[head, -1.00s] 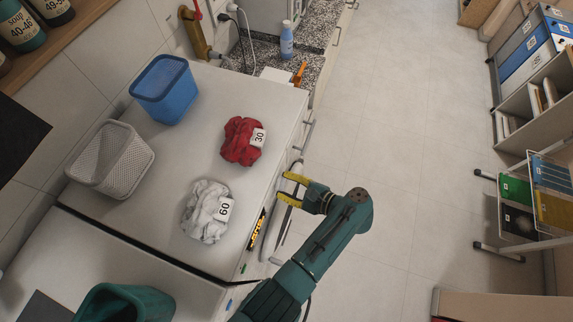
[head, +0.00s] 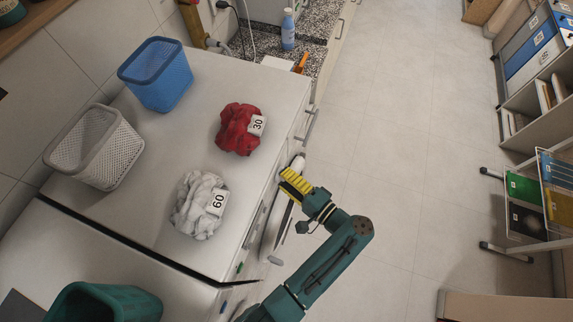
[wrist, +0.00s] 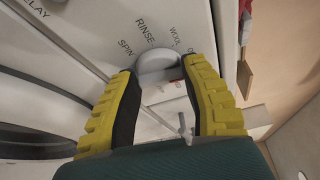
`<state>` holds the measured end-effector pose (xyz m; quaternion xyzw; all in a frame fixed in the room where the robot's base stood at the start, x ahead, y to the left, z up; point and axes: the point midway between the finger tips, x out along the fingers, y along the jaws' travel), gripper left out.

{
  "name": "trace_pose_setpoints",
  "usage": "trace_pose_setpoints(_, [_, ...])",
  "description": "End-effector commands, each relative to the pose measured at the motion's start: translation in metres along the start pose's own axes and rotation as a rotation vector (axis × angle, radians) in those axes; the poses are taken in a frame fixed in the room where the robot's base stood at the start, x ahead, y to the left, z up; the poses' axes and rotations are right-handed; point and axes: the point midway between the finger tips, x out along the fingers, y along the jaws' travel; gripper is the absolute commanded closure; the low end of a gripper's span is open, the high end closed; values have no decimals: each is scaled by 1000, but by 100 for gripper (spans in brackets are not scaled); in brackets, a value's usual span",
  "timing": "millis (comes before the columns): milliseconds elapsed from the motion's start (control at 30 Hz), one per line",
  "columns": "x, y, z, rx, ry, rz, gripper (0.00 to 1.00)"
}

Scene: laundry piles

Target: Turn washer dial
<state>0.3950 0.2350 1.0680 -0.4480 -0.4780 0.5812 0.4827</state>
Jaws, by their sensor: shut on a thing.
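The washer (head: 135,218) has a white top and front. In the wrist view its control panel (wrist: 195,22) has printed labels including SPIN, RINSE and WOOL. The round white dial (wrist: 155,60) sits below these labels, between the yellow fingertips of my gripper (wrist: 160,70). The gripper is shut on the dial, one finger on each side; the fingers hide part of its sides. In the head view my gripper (head: 296,184) is at the washer's front, and the dial cannot be made out there.
On the top lie a red cloth (head: 234,130) tagged 30 and a white cloth (head: 190,208) tagged 60. A blue basket (head: 155,80) and a white basket (head: 95,150) stand behind them. A teal basket (head: 125,305) is at lower left. Open floor (head: 390,150) lies to the right.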

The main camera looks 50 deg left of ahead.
Motion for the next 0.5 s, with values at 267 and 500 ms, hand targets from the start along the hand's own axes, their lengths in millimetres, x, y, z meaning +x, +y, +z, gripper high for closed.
trace_pose_setpoints(267, [1, 5, 0, -108, -2, -44, 90])
trace_pose_setpoints(500, [1, 4, 1, -139, -2, -56, 90])
